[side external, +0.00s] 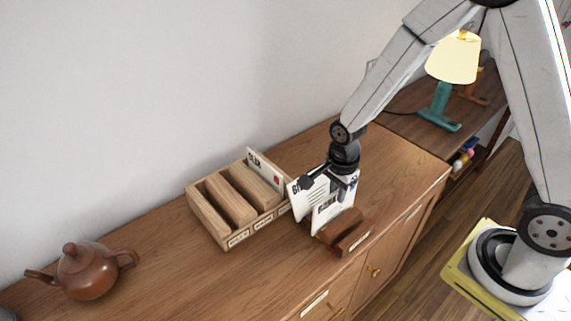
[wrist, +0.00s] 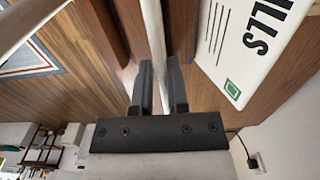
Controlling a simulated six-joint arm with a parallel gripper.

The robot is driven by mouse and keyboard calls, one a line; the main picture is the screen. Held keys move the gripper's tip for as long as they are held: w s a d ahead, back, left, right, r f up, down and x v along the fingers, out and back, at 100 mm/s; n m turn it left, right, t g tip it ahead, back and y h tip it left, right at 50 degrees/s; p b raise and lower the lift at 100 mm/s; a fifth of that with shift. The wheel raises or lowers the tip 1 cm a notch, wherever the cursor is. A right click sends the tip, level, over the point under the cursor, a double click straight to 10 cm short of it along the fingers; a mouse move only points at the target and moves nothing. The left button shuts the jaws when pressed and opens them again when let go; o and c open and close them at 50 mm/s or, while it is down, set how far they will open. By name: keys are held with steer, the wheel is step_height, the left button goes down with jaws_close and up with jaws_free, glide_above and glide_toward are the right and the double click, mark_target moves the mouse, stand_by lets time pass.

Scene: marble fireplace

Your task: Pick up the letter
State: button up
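My gripper (side external: 345,178) points down over a white letter (side external: 334,205) with black print, standing tilted at a small brown holder (side external: 352,243). In the wrist view, the letter (wrist: 153,38) shows edge-on between the two fingers (wrist: 162,85), which are close together with the letter filling the gap. My gripper looks shut on it. A second white letter (side external: 299,190) stands just behind, to the left; in the wrist view this letter (wrist: 245,45) reads "BILLS" and lies outside the fingers.
A wooden sorter (side external: 222,238) with labelled slots stands left of the letters and holds another letter (side external: 265,168) at its back. A brown teapot (side external: 90,270) is at the far left. A lamp (side external: 452,60) stands at the back right. The cabinet top between teapot and sorter is clear.

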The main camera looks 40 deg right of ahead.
jaws_close()
stand_by(1.3)
